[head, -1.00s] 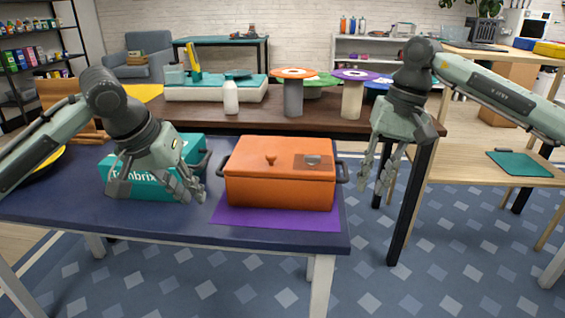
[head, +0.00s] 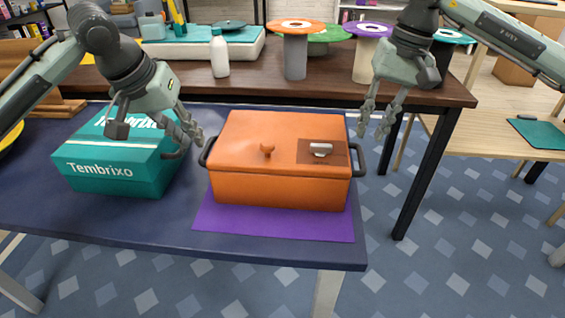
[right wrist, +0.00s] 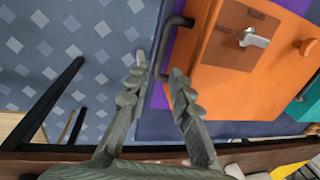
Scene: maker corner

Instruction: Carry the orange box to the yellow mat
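The orange box (head: 240,184) is lidded, with a dark handle at each end. It sits level on a purple mat (head: 270,222) on the dark blue table. My left gripper (head: 192,132) is open and empty, just above and left of the box's left handle (head: 207,150). My right gripper (head: 374,122) is open and empty near the right handle (head: 359,160). In the right wrist view, its fingertips (right wrist: 159,68) are apart, with the handle (right wrist: 172,38) ahead of them. A yellow surface (head: 10,142) shows at the left edge; whether it is the yellow mat, I cannot tell.
A teal Tembrixo box (head: 115,165) stands left of the orange box, under my left arm. A brown table (head: 330,88) behind holds a white bottle (head: 220,55) and spools. A lower wooden table (head: 480,140) with a green mat (head: 540,131) is at right. Patterned floor is clear in front.

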